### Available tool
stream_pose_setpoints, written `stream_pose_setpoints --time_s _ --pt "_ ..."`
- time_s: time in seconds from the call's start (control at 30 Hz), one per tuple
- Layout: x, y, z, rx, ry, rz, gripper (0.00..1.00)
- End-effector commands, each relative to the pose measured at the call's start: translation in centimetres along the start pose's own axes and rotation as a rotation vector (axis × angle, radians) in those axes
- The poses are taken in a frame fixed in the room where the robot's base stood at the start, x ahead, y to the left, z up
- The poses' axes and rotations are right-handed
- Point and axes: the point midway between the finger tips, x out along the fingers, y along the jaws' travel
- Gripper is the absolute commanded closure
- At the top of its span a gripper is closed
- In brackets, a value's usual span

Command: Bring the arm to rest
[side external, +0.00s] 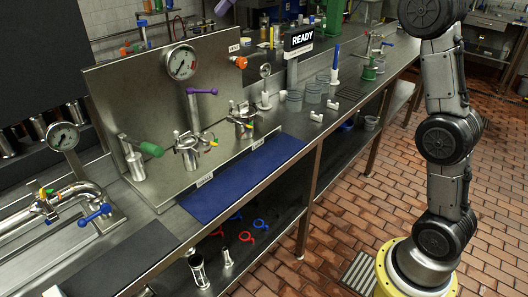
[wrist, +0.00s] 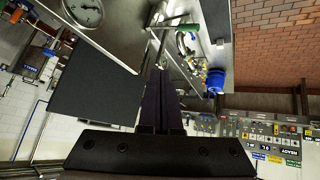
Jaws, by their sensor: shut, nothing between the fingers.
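My arm rises from its yellow base at the right of the side external view and leaves the top of the picture, so my gripper does not show there. In the wrist view my gripper (wrist: 160,72) has its dark fingers together, with nothing seen between them. The fingers are clear of the bench, which lies beyond them. The valve bench (side external: 290,153) runs along the left of my arm in the side external view. A sign reading READY (side external: 301,39) stands on it.
On the bench are a steel panel with a gauge (side external: 181,62), a green-handled valve (side external: 150,149), a blue-handled valve (side external: 95,214), a blue mat (side external: 245,178) and grey cups (side external: 294,101). Open brick floor (side external: 355,200) lies between bench and base.

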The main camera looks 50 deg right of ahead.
Motion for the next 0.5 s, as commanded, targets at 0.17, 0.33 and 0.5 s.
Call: stream_pose_setpoints --time_s 0.17,0.33,0.5 --pt "-3.4 -6.7 0.5 0.079 -0.046 0.048 1.00" --pt "-5.2 -12.8 3.5 0.183 -0.096 0.102 1.00" --pt "-5.7 -18.6 8.3 0.304 -0.147 0.167 1.00"
